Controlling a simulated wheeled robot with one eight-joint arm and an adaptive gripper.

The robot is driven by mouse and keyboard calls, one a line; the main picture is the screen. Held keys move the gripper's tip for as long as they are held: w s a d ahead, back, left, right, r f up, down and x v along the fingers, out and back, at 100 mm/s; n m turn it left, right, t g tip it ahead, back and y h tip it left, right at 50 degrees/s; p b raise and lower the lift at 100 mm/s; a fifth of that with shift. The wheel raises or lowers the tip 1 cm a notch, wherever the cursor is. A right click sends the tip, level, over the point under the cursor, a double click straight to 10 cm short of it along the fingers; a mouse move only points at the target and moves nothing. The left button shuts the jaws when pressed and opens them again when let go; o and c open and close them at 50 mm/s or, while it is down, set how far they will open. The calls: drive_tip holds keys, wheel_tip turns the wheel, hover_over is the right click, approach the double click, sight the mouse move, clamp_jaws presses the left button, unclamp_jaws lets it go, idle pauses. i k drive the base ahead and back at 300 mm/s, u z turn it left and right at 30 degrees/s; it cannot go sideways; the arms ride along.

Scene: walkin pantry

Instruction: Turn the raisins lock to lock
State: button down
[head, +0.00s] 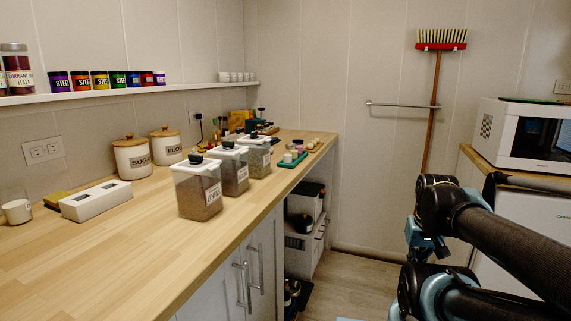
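Three clear lidded containers stand in a row on the wooden counter, each with a white lid and a dark knob on top. The nearest container (199,200) holds brown contents, and its dark lock knob (195,158) is on the lid. The middle container (229,180) and the far container (255,160) look alike. Their labels are too small to read surely, so I cannot tell which is the raisins, nor how any knob is turned. My arm is at the right, well apart from the containers.
Sugar (132,158) and flour (167,146) canisters stand behind the containers. A white block (97,201) and a mug (17,211) are at left. The counter's front left (80,265) is bare. A microwave (520,135) and broom (436,95) are at right; floor between is open.

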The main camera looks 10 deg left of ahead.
sight(226, 145)
drive_tip(key=u, duration=1.2)
drive_tip(key=k, duration=0.65)
drive_tip(key=u, duration=0.3)
drive_tip(key=i, duration=0.5)
drive_tip(key=u, duration=0.05)
